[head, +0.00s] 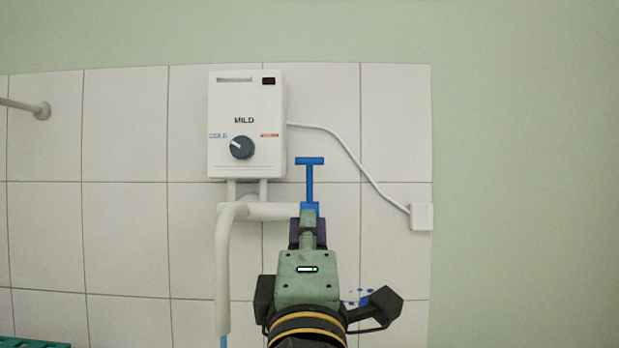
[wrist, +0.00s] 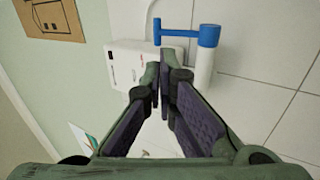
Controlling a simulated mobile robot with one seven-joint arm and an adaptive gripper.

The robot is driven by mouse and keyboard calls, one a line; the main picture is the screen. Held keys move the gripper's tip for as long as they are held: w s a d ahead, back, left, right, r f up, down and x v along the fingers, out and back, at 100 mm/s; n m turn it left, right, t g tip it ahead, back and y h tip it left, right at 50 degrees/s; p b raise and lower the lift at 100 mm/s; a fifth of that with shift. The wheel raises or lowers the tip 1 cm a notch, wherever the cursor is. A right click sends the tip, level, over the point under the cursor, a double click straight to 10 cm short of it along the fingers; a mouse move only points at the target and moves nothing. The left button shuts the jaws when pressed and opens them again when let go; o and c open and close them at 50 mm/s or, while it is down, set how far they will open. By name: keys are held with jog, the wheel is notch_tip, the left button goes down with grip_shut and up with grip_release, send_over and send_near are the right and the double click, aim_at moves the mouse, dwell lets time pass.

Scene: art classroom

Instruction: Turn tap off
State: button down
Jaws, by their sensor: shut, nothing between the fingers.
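The tap is a blue T-shaped handle (head: 309,180) standing upright on the right end of a white pipe (head: 267,212) below a wall heater. The pipe bends down at left into a long spout (head: 223,280), with a bit of blue at its lower end. My gripper (head: 308,216) is shut and empty, in front of the tap's base and hiding part of it. In the wrist view, the blue handle (wrist: 178,33) and its round blue end lie just beyond and right of the shut fingertips (wrist: 161,70). I cannot tell whether they touch.
The white heater (head: 246,125) with a dark dial (head: 242,147) hangs left above the tap. A cable (head: 345,155) runs from it to a wall box (head: 421,217) at right. A green rack edge (head: 35,343) shows at lower left. Tiled wall stands close behind.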

jog(key=p, duration=0.6)
send_near(309, 166)
jog(key=x, duration=0.6)
jog(key=shift+w+r, duration=0.2)
jog(key=shift+w, duration=0.3)
